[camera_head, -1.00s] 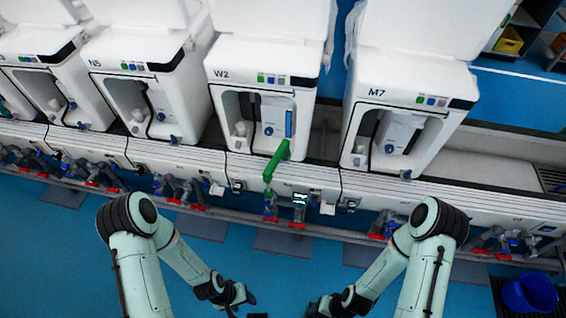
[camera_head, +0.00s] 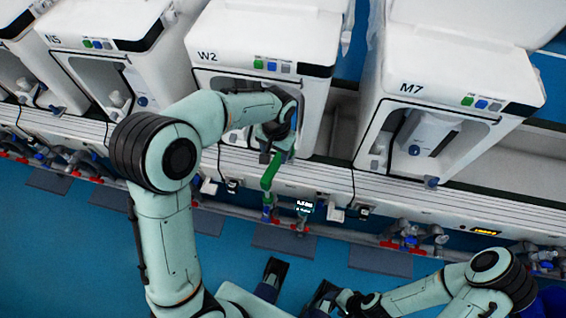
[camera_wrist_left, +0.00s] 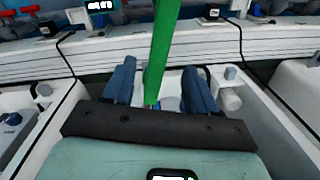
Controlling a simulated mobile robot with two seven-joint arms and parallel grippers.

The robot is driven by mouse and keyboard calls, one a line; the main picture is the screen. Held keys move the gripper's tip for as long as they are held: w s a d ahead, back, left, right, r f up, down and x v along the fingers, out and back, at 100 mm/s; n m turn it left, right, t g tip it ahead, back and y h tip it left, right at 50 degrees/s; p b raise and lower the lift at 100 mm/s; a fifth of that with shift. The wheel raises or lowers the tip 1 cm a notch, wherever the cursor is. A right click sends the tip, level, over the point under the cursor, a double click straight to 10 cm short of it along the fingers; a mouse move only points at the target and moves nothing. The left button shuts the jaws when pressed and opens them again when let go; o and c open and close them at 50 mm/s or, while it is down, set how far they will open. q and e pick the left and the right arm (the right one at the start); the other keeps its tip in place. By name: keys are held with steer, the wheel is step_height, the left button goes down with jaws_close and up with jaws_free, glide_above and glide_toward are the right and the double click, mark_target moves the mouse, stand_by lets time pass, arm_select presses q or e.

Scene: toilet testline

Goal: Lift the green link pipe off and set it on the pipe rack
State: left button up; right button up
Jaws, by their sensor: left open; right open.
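The green link pipe (camera_head: 269,172) runs from the front of the W2 unit down to the valves below it. Its upper end is hidden behind my left gripper in the head view. My left gripper (camera_head: 281,146) is at the pipe's upper part. In the left wrist view the pipe (camera_wrist_left: 161,45) passes between the two dark blue fingers of the open gripper (camera_wrist_left: 157,72), with a gap on each side. My right gripper (camera_head: 326,294) is open and empty, low near the bottom of the head view, well away from the pipe. I cannot pick out a pipe rack.
The W2 unit (camera_head: 230,38) stands between the N5 unit (camera_head: 110,22) and the M7 unit (camera_head: 440,85). A long white ledge (camera_head: 335,185) runs below them, with red and blue valves (camera_head: 410,236) under it.

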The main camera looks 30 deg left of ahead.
mark_target(274, 166)
arm_select(q)
steer(key=f, duration=0.3)
steer(key=f+b, duration=0.1)
steer(key=f, duration=0.7)
steer(key=shift+s+a+f+b, duration=0.1)
steer(key=shift+a+f+b, duration=0.1)
steer(key=shift+a+b, duration=0.15)
jaws_close()
